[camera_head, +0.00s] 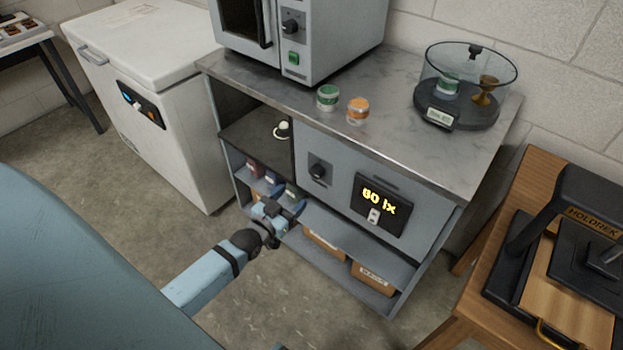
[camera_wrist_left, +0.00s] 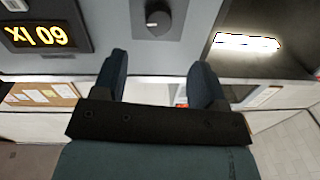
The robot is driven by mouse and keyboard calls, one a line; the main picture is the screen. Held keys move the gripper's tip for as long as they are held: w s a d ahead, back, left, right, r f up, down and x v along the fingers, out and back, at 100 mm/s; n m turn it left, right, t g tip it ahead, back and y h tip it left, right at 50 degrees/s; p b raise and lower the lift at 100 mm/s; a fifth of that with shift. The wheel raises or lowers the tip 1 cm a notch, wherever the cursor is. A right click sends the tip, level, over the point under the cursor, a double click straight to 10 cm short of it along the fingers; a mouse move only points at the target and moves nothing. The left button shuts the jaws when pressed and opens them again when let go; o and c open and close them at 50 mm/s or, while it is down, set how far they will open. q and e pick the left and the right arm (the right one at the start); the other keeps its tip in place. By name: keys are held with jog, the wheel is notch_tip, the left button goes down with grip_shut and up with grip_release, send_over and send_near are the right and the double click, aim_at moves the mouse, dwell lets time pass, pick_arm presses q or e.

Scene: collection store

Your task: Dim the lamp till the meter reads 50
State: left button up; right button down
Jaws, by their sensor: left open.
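The dark round knob (camera_head: 319,172) is on the cabinet's grey front panel, left of the meter (camera_head: 381,203), whose yellow digits read 60 lx. In the left wrist view the meter (camera_wrist_left: 35,33) appears upside down, and the knob (camera_wrist_left: 152,20) lies beyond the fingertips with a pale mark on it. A bright lit strip (camera_wrist_left: 246,42), apparently the lamp, shows in the dark compartment beside the panel. My left gripper (camera_head: 283,207) is open and empty, below and left of the knob, apart from it. Its fingers (camera_wrist_left: 161,68) point towards the panel.
A small pale round object (camera_head: 283,130) stands in the open compartment. Lower shelves hold small coloured items and cardboard boxes (camera_head: 373,279). Two jars (camera_head: 327,98) and a glass-covered scale (camera_head: 459,105) stand on the cabinet top. A wooden table (camera_head: 535,165) is at right.

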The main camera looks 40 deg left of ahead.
aim_at(314, 175)
pick_arm(q)
jog(key=w+b, duration=0.1)
jog(key=w, duration=0.9)
jog(key=shift+d, duration=0.15)
pick_arm(e)
jog(key=shift+d+f, duration=0.1)
jog(key=shift+f, duration=0.25)
pick_arm(q)
jog(key=shift+c, duration=0.3)
jog(key=shift+s, duration=0.1)
jog(key=c, duration=0.9)
jog(key=shift+o, duration=0.2)
jog(key=shift+r+n+p, duration=0.2)
jog(key=shift+n+p, duration=0.2)
jog(key=shift+p, duration=0.35)
jog(key=shift+n+p, duration=0.3)
jog(key=shift+n, duration=0.1)
jog(key=shift+f+n, duration=0.2)
jog(key=shift+n, duration=0.1)
pick_arm(e)
jog(key=shift+s+r, duration=0.1)
jog(key=shift+r, duration=0.1)
